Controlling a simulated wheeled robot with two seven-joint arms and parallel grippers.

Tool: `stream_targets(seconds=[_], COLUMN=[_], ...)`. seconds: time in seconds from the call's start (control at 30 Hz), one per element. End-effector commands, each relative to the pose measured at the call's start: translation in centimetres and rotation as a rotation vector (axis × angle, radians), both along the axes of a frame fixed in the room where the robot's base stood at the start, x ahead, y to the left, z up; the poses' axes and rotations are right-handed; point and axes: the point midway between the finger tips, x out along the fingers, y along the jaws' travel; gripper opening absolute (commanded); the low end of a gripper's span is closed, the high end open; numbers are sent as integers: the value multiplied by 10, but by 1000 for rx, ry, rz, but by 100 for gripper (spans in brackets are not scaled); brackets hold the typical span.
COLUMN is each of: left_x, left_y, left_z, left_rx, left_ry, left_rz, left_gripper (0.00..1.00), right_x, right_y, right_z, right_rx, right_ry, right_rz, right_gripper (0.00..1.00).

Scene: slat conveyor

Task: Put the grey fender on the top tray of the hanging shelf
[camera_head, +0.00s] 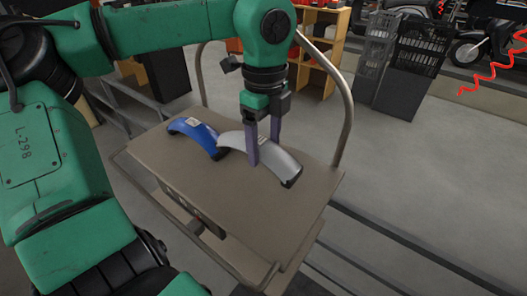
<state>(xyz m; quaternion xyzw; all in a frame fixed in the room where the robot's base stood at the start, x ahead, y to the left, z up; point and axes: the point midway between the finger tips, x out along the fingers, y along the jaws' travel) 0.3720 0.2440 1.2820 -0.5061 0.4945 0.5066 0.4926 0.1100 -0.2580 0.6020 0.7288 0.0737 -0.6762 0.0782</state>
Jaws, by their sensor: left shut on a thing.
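The grey fender (283,165) is a curved, shiny piece over the top of a brown cart, with a small light label near its left part. My left gripper (263,150) points down from above and is shut on the grey fender, one finger on its near side and one on its far side. I cannot tell whether the fender still touches the cart top. The hanging shelf cannot be made out in this view. My right gripper is not in view.
A blue fender (193,138) lies on the cart (255,210), close to the grey fender's left end. The cart's tubular handle (347,110) rises behind. Dark crates (418,60) stand at the back right, and motorcycles (485,45) beyond.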

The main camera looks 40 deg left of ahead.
Motion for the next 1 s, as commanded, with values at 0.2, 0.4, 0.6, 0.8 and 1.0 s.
stream_targets(seconds=[0.2, 0.4, 0.6, 0.8, 1.0], left_x=[-1, 0, -1, -1, 0], left_y=[0, 0, 0, 0, 0], left_z=[-36, -42, -44, -44, -33], left_rx=[-1, 0, 1, 1, 3], left_ry=[3, -1, 0, 1, -3], left_rz=[-1, 0, 0, 0, 1], left_gripper=[0, 0, 90, 100, 100], right_x=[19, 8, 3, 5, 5], right_y=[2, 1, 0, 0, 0], right_z=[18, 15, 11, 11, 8], right_rx=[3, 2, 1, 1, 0], right_ry=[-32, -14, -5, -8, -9], right_rz=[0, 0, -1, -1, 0], right_gripper=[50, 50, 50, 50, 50])
